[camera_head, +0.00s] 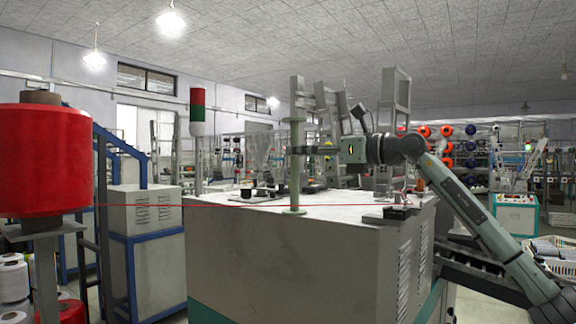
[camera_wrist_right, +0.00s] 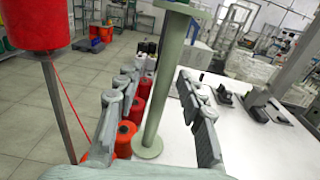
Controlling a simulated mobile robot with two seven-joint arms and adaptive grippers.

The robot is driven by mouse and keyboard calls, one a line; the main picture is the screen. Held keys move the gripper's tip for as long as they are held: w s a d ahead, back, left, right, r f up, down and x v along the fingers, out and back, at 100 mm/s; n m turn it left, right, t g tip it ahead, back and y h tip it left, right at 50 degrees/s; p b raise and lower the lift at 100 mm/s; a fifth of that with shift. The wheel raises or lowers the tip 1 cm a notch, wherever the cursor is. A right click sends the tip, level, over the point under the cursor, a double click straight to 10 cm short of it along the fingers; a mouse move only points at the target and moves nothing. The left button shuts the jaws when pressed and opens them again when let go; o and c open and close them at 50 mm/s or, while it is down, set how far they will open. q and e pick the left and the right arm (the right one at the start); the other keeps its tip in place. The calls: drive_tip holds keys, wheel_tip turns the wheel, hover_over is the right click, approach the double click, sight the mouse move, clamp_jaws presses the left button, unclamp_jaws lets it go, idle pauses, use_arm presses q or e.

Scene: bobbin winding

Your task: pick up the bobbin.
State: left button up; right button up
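The bobbin (camera_head: 296,185) is a tall pale green spool with a thin shaft and round flanges. In the right wrist view the bobbin (camera_wrist_right: 166,80) rises between the two fingers of my right gripper (camera_wrist_right: 160,112). The fingers are spread, and gaps show between them and the shaft. My left gripper is not in view.
A red thread (camera_head: 200,205) runs across from a big red spool (camera_head: 42,160) at the left. A grey upright frame (camera_head: 396,100) stands behind my right arm. Red cones (camera_wrist_right: 126,135) show below.

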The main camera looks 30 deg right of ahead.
use_arm(q)
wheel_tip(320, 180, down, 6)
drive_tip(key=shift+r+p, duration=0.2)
drive_tip(key=shift+p, duration=0.8)
use_arm(e)
drive_tip(key=x, duration=0.6)
drive_tip(key=shift+w+d, duration=0.2)
drive_tip(key=shift+w, duration=0.3)
clamp_jaws()
